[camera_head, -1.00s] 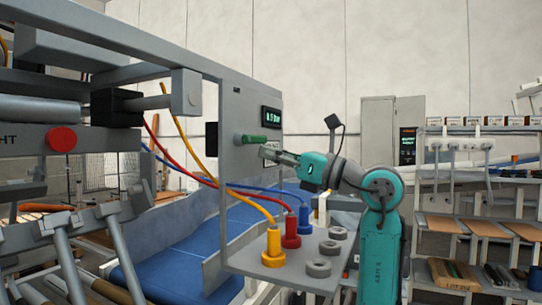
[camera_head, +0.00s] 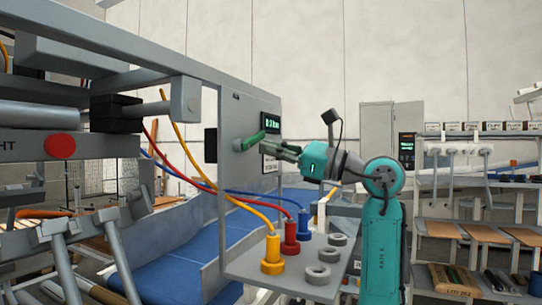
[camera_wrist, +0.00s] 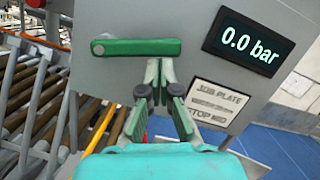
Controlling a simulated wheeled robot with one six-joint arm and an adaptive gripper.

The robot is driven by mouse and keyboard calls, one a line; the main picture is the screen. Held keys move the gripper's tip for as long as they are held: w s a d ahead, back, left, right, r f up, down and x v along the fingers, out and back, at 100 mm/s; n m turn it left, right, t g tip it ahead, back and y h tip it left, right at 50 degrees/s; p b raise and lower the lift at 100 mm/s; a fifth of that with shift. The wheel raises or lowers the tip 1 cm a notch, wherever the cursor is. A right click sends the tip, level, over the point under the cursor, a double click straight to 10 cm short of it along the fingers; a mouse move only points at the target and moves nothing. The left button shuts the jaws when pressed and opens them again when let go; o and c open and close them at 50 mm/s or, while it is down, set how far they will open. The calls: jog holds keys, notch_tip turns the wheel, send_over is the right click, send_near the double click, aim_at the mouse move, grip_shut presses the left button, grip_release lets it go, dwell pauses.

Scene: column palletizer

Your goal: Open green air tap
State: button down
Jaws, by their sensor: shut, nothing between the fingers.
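The green air tap (camera_head: 250,141) is a bar-shaped lever on the grey panel (camera_head: 236,108). In the head view it slants up to the right. In the wrist view the lever (camera_wrist: 140,47) crosses above my fingers, with its pivot bolt at the left end. My gripper (camera_head: 265,147) is shut and empty, with its fingertips (camera_wrist: 159,66) right under the lever's free half. They look close to or touching its lower edge; I cannot tell which. The pressure display (camera_wrist: 248,41) to the right of the lever reads 0.0 bar.
A job plate label (camera_wrist: 215,102) sits below the display. Yellow (camera_head: 272,254), red (camera_head: 290,236) and blue (camera_head: 304,224) hose connectors stand on a shelf below, beside grey ring sockets (camera_head: 328,254). Their hoses pass left of the panel. A red button (camera_head: 60,146) is at far left.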

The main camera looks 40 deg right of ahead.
notch_tip(320, 180, up, 2)
jog(key=n+g+y, duration=0.1)
jog(key=n, duration=0.3)
jog(key=shift+a+r+n, duration=0.1)
jog(key=shift+r+n, duration=0.05)
jog(key=shift+n, duration=0.25)
jog(key=r+n, duration=0.1)
jog(key=n, duration=0.1)
jog(key=r+n+g, duration=0.1)
jog(key=n, duration=0.1)
jog(key=shift+s+a, duration=0.15)
jog(key=shift+a, duration=0.25)
jog(key=shift+s+a+r+n+g+y, duration=0.1)
jog(key=shift+a+r+n+g+y, duration=0.1)
jog(key=shift+n, duration=0.3)
jog(key=shift+a+r+n+g+y, duration=0.1)
jog(key=shift+r+n, duration=0.05)
jog(key=shift+n, duration=0.35)
jog(key=n, duration=0.1)
jog(key=a+r+n, duration=0.1)
jog(key=n+g, duration=0.1)
jog(key=shift+s+a+r+n, duration=0.15)
jog(key=shift+s+a+n, duration=0.15)
jog(key=shift+n, duration=0.1)
jog(key=shift+a, duration=0.1)
jog(key=shift+s+a+r, duration=0.1)
jog(key=shift+a+r, duration=0.05)
